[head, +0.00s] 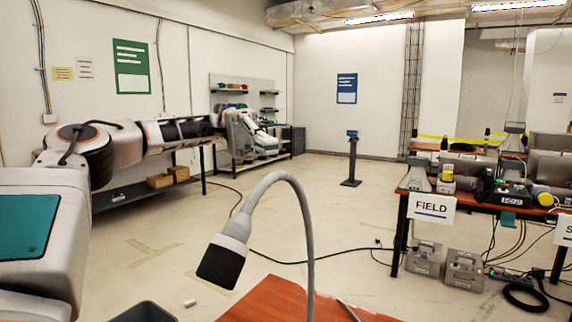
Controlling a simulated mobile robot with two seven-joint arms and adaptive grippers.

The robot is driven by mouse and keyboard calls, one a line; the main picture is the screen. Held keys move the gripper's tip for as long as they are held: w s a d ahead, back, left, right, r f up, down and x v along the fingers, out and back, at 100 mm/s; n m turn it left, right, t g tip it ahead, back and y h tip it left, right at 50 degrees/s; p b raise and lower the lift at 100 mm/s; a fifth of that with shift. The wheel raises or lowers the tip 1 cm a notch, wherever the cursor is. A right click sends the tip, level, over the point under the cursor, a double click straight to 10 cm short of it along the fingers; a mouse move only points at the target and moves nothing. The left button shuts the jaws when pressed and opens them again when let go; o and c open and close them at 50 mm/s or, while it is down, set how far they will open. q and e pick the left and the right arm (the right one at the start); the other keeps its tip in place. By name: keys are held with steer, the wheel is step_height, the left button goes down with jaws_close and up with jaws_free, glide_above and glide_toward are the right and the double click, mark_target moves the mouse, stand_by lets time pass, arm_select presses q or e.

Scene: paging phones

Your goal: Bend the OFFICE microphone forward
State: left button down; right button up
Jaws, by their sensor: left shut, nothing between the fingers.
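A grey gooseneck microphone rises close in front of me, from a reddish-brown desk (272,302) at the bottom. Its neck (308,240) arches over to the left, and its black head (221,264) hangs tilted down beyond the desk's left edge. Its base and any OFFICE label are out of view. My left arm comes in from the left and reaches away from me. My left gripper (266,146) is small at the arm's far end, shut and empty. In the picture it is above the microphone's arch and apart from it. My right gripper is not in view.
A desk with a FIELD sign (431,207) and several devices stands at right. Grey boxes (464,270) and cables lie under it. A dark post (352,160) stands farther back. A dark bin (145,312) is at the bottom left. The middle floor is mostly clear.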

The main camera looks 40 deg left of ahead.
arm_select(q)
steer(key=s+p+x, duration=0.2)
steer(key=p+x, duration=0.2)
steer(key=x, duration=0.8)
steer(key=shift+s, duration=0.35)
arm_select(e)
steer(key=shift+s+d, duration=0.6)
arm_select(q)
steer(key=shift+f, duration=0.1)
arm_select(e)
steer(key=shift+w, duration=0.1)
